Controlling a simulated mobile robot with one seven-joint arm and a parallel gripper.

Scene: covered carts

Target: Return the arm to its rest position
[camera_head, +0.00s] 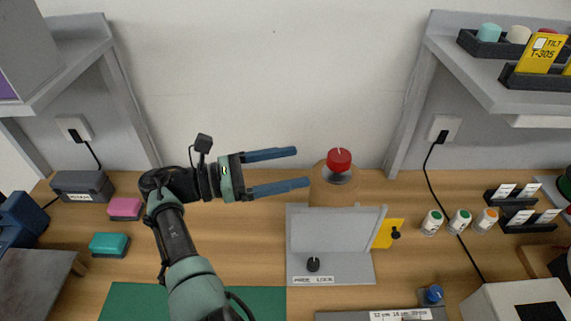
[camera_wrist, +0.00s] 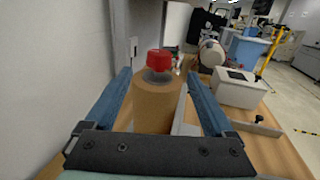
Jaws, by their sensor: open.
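My gripper (camera_head: 303,168) is open, with its two blue fingers spread and pointing right above the back of the wooden bench. In the head view a brown cylinder (camera_head: 333,193) with a red knob (camera_head: 339,160) on top stands just right of the fingertips. In the wrist view the cylinder (camera_wrist: 157,105) and red knob (camera_wrist: 159,60) appear between the two fingers. Nothing is clearly gripped, and I cannot tell whether a finger touches the cylinder. My arm reaches up from the bottom of the head view and bends right at the wrist.
A grey labelled fixture (camera_head: 331,268) with a raised panel stands in front of the cylinder, with a yellow plate (camera_head: 388,233) beside it. White jars (camera_head: 459,221) stand to the right. Grey shelves (camera_head: 490,85) overhang both sides. Pink (camera_head: 125,208) and teal (camera_head: 109,245) blocks lie left.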

